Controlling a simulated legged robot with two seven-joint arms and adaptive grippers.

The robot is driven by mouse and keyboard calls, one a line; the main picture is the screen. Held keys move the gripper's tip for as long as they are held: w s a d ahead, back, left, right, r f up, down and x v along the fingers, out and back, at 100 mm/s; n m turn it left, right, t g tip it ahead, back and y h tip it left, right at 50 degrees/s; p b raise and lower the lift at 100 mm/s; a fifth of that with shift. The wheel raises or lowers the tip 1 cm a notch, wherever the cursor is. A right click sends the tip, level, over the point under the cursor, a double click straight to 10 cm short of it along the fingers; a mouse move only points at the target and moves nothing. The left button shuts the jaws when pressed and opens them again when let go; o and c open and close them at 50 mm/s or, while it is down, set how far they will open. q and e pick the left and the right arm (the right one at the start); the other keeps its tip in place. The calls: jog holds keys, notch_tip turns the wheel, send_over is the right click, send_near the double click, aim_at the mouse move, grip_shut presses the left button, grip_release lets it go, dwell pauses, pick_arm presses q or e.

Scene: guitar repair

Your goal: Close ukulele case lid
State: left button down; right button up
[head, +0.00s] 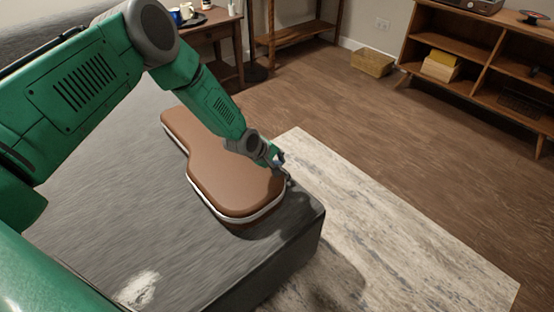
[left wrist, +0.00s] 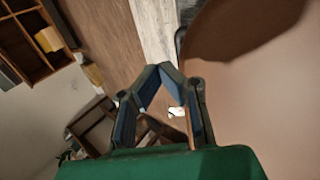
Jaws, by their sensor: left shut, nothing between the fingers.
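The brown ukulele case (head: 225,172) lies on a grey surface (head: 120,210) in the head view. Its lid is down over the base, with a pale band showing along the near edge; I cannot tell whether it is fully closed. My left gripper (head: 279,160) is at the right end of the case, by the lid's edge. In the left wrist view, the left gripper (left wrist: 161,68) is shut with its fingertips together and nothing between them. The brown lid (left wrist: 260,90) fills the right of that view, close beside the fingers. My right gripper is not in view.
A pale rug (head: 380,230) lies on the wooden floor beyond the grey surface's edge. A wooden shelf (head: 470,60) stands at the back right, with a basket (head: 372,62) near it. A small table (head: 215,28) with cups stands at the back.

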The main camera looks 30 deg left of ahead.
pick_arm(q)
jog(key=shift+w+f+b, duration=0.2)
jog(key=shift+f+b, duration=0.35)
jog(key=shift+f, duration=0.45)
jog(key=shift+d+f+b, duration=0.25)
jog(key=shift+b, duration=0.05)
jog(key=shift+f, duration=0.1)
jog(key=r+p, duration=0.3)
jog(key=r, duration=0.1)
jog(key=shift+w, duration=0.2)
notch_tip(320, 180, up, 10)
jog(key=p, duration=0.2)
jog(key=shift+p, duration=0.35)
